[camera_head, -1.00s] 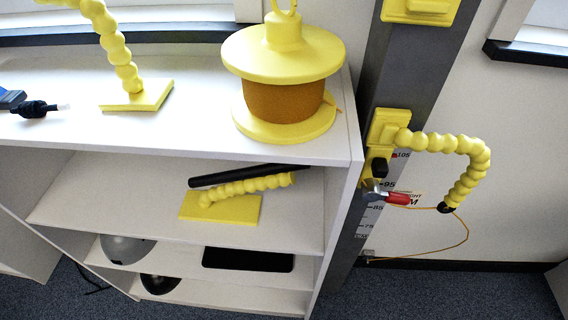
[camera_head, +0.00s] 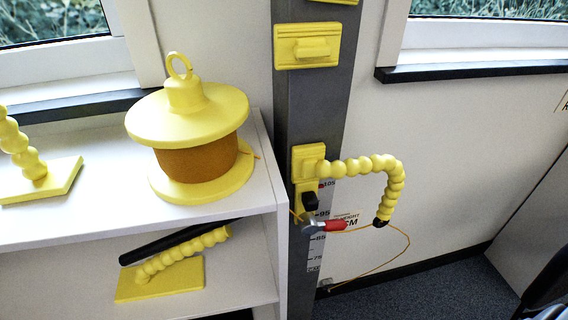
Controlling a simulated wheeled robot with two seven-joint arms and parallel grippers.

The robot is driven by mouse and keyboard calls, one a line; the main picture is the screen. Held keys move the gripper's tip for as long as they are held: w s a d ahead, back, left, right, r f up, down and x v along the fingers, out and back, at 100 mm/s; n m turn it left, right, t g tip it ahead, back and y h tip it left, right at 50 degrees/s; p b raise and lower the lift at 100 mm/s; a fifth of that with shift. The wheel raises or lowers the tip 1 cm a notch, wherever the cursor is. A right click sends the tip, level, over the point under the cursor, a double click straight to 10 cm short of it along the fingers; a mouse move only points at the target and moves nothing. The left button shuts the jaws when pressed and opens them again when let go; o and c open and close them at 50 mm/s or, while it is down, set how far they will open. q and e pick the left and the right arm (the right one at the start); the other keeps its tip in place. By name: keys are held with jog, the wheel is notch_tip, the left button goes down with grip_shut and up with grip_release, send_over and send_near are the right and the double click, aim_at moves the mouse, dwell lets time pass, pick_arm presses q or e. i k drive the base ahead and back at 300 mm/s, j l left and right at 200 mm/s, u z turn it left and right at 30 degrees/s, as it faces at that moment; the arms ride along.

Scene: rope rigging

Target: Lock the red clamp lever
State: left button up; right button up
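The red clamp lever (camera_head: 331,226) sticks out to the right from a small metal clamp (camera_head: 309,223) on the grey post (camera_head: 308,120). The clamp sits under a yellow bracket (camera_head: 308,165) with a black knob (camera_head: 310,201). A yellow segmented arm (camera_head: 372,165) curves from the bracket to the right and down to a black tip (camera_head: 381,222). A thin orange line runs by the lever and loops down to the right. Neither of my grippers shows clearly. A dark part at the lower right edge may be mine, but I cannot tell.
A white shelf (camera_head: 262,170) stands left of the post. It bears a yellow spool (camera_head: 195,150) with brown line and a yellow base plate (camera_head: 60,182). Another yellow segmented piece (camera_head: 180,255) lies on the lower shelf. The space right of the post is open.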

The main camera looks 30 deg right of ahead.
aim_at(310, 226)
jog(key=z, duration=1.2)
